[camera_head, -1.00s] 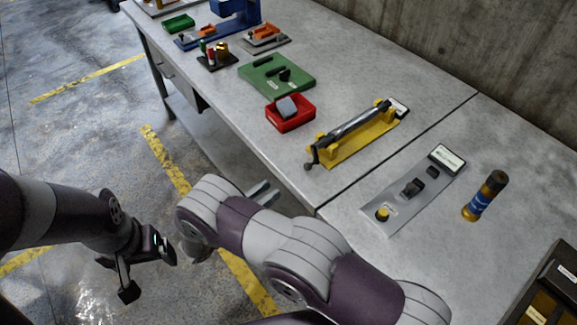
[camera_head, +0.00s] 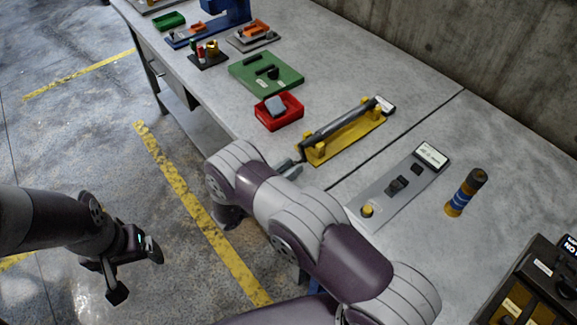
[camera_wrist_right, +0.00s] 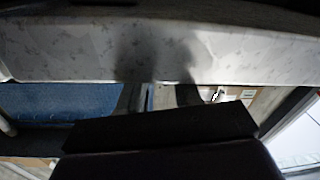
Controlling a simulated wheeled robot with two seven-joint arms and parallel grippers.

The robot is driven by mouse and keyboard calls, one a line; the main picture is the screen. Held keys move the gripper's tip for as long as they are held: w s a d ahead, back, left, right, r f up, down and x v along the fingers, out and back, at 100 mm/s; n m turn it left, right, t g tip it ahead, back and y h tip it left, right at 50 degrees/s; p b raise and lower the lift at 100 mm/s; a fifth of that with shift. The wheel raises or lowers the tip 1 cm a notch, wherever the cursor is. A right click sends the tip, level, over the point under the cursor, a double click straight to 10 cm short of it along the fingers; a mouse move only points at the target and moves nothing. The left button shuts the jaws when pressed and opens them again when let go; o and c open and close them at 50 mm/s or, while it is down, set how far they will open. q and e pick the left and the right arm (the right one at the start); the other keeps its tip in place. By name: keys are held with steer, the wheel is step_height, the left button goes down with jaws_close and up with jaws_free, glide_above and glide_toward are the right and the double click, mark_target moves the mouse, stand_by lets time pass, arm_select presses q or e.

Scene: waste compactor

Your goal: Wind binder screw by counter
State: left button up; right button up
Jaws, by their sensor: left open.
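The yellow fixture (camera_head: 350,141) with a long dark screw rod (camera_head: 342,120), apparently the binder, lies on the bench near its front edge. The handle end of the rod is at its lower left. A grey panel (camera_head: 397,188) with a small display (camera_head: 431,155), apparently the counter, lies to its right; the digits are too small to read. My right gripper (camera_head: 288,169) is beside the handle end, partly hidden by my arm; contact is unclear. The right wrist view shows a dark gripper part close up and the bench edge. My left gripper (camera_head: 138,270) is open and empty over the floor.
A red bin (camera_head: 279,112) with a grey block stands left of the yellow fixture. A green plate (camera_head: 266,73) is behind it. A dark box (camera_head: 530,290) is at lower right. A wall bounds the back.

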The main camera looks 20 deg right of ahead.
steer(key=shift+d, duration=0.1)
jaws_close()
steer(key=m+b, duration=0.1)
steer(key=f+m+b, duration=0.1)
steer(key=b, duration=0.1)
steer(key=shift+w, duration=0.25)
steer(key=shift+w+a+r+m, duration=0.1)
steer(key=shift+a+m, duration=0.1)
steer(key=shift+m, duration=0.1)
steer(key=shift+r, duration=0.25)
jaws_free()
steer(key=b+v, duration=0.3)
steer(key=v, duration=1)
